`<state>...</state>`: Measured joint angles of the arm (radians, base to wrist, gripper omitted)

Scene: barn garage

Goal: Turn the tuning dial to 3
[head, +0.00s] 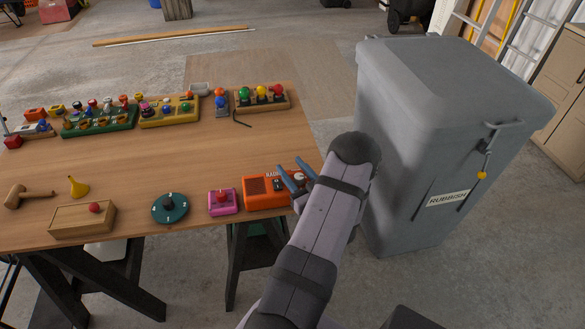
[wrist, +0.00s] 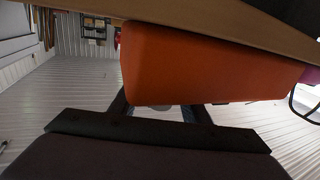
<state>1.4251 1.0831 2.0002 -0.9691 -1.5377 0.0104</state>
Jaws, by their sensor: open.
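An orange radio (head: 258,194) lies near the table's front right corner, with a speaker grille and part of the word "RADIO" showing. A pale round dial (head: 299,177) shows at its right end, partly hidden by my gripper. My gripper (head: 291,169) is open, its two blue fingers at the radio's right end, near the dial. I cannot tell whether they touch it or what number it points to. In the wrist view the radio (wrist: 205,68) covers the finger ends, and a small pale piece shows between the fingers (wrist: 160,108).
A pink box (head: 223,203) and a teal numbered disc (head: 170,210) stand left of the radio. A wooden box (head: 75,221), mallet (head: 25,196) and yellow funnel (head: 79,186) are further left. Several toys line the back. A grey bin (head: 400,150) stands right of the table.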

